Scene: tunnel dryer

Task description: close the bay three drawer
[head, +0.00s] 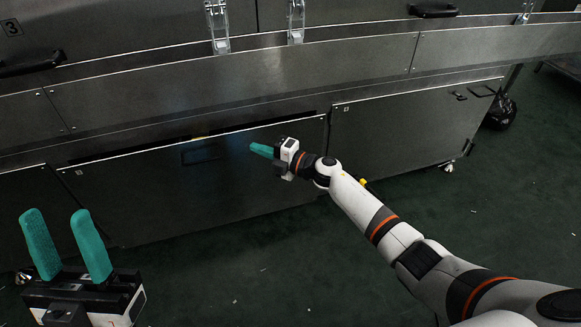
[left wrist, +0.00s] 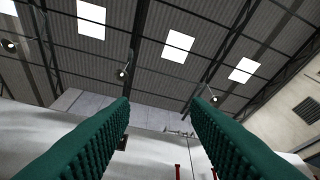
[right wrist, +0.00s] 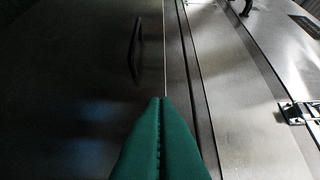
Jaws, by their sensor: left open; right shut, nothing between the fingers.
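A wide dark metal drawer front (head: 150,195) sits low in the middle of the machine, with a dark handle (head: 203,153) near its upper edge. A thin dark gap shows along its top edge. A "3" label (head: 12,28) is at the upper left; I cannot tell for sure which drawer it marks. My right gripper (head: 252,147) is shut and empty by the upper right part of this front; contact is unclear. The right wrist view shows its fingertips (right wrist: 162,99) near the drawer's bright top edge, with the handle (right wrist: 135,47) beyond. My left gripper (head: 60,213) is open, empty, pointing up.
Another lower front (head: 400,130) with a handle stands to the right, and part of one (head: 25,215) shows at the left. Metal latches (head: 218,28) hang above. The dark green floor (head: 260,270) in front is mostly clear. The left wrist view shows the roof (left wrist: 160,75).

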